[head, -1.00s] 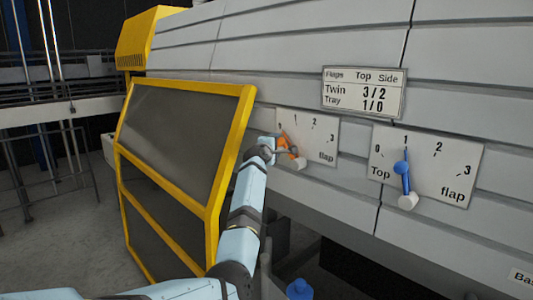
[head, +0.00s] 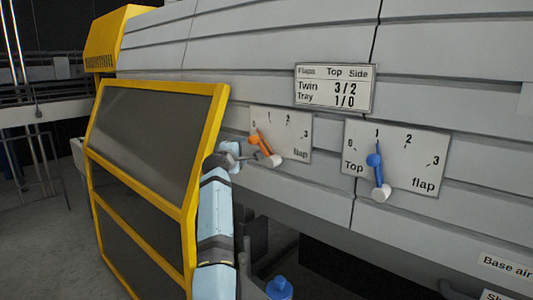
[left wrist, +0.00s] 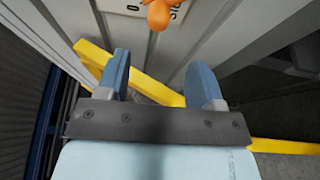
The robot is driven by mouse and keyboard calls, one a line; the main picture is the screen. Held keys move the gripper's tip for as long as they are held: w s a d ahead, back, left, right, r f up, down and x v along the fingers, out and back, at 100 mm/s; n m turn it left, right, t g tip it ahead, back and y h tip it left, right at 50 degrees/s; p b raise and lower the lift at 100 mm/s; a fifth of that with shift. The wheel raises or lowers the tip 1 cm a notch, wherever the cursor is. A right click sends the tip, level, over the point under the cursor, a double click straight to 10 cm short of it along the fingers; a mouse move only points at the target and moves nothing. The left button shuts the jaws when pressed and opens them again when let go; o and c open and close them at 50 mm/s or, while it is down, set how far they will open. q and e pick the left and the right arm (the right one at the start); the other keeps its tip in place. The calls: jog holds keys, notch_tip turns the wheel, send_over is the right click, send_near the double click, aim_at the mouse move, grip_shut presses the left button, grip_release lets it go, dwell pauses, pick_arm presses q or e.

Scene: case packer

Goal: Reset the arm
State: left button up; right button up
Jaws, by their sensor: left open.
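The orange side-flap lever (head: 262,144) sits on a white dial plate. Its white hub is at the lower end and its tip points up-left near the 0 mark. My left gripper (head: 250,158) is just left of the hub, close to the plate. In the left wrist view the gripper (left wrist: 160,80) is open, with nothing between its fingers; the orange lever (left wrist: 160,15) is beyond the fingertips. The blue top-flap lever (head: 376,170) points up at 1.
A settings sign (head: 335,88) reads Twin 3/2, Tray 1/0. A yellow-framed dark guard door (head: 160,140) stands left of my left arm. A Base air label (head: 507,267) is at right.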

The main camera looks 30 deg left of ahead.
pick_arm(q)
jog(key=s+d+f+m+g+h, duration=0.1)
jog(key=s+d+f+m, duration=0.45)
jog(key=f, duration=0.55)
jog(key=s+d+f+m+g+h+p, duration=0.1)
jog(key=s+d+f+m, duration=0.45)
jog(key=f, duration=0.55)
jog(key=s+d+f+m+g+h, duration=0.1)
jog(key=s+d+f+m, duration=0.3)
jog(key=s+d+f, duration=0.55)
jog(key=s+d+f+m+g+h, duration=0.1)
jog(key=s+d+f+m, duration=0.2)
jog(key=s, duration=0.5)
jog(key=s+d+f+m+g+h, duration=0.1)
jog(key=s+d+f+m+h, duration=0.1)
jog(key=s+d+f, duration=0.4)
jog(key=s+d+f+m+g+h, duration=0.1)
jog(key=s+d+f+m, duration=0.3)
jog(key=s+d, duration=0.4)
jog(key=s+p, duration=0.1)
jog(key=s, duration=0.3)
jog(key=shift+f+h, duration=0.25)
jog(key=shift+h, duration=0.05)
